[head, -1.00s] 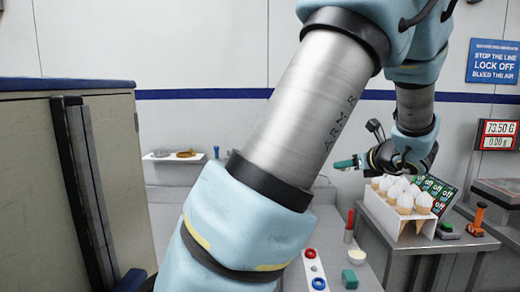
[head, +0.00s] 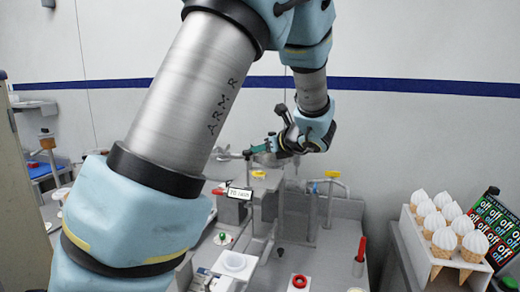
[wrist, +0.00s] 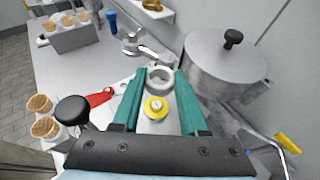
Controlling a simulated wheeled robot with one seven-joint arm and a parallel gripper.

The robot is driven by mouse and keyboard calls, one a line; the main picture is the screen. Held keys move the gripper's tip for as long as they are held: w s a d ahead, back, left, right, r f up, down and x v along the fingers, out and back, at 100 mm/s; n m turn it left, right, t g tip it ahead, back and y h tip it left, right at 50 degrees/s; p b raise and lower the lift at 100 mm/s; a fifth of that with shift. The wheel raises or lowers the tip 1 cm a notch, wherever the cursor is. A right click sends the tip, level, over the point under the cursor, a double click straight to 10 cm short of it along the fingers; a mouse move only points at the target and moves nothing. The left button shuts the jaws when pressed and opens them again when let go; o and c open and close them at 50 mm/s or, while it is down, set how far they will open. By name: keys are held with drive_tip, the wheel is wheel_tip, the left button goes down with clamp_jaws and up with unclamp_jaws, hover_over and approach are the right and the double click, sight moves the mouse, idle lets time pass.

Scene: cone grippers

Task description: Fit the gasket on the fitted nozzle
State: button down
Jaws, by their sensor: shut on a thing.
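My gripper (wrist: 159,76) has green fingers and is shut on a pale, thick ring between its fingertips, seemingly the gasket (wrist: 160,86). In the head view my gripper (head: 257,149) is over the machine at the back, and the ring is too small to make out there. A yellow collar with a pale centre (wrist: 155,108) shows between the fingers, nearer the palm, in the wrist view. I cannot tell whether it is the fitted nozzle, or how far below the ring it lies.
A lidded metal pot (wrist: 228,62) stands close right of the fingers. A red-handled tool (wrist: 101,97) lies to the left. A cone rack (head: 412,230) stands at the right.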

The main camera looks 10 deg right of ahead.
sight(262, 175)
idle(0.3)
drive_tip(key=shift+f+b, duration=1.65)
drive_tip(key=shift+f, duration=0.35)
drive_tip(key=shift+f, duration=0.15)
drive_tip(key=shift+f+b, duration=0.9)
drive_tip(key=shift+f, duration=0.05)
drive_tip(key=shift+c, duration=1.8)
unclamp_jaws()
drive_tip(key=shift+r, duration=0.1)
drive_tip(key=shift+s, duration=0.1)
drive_tip(key=b+v, duration=0.2)
drive_tip(key=v, duration=0.8)
drive_tip(key=shift+s+r+b, duration=0.2)
drive_tip(key=shift+s+b, duration=0.05)
drive_tip(key=shift+b, duration=0.1)
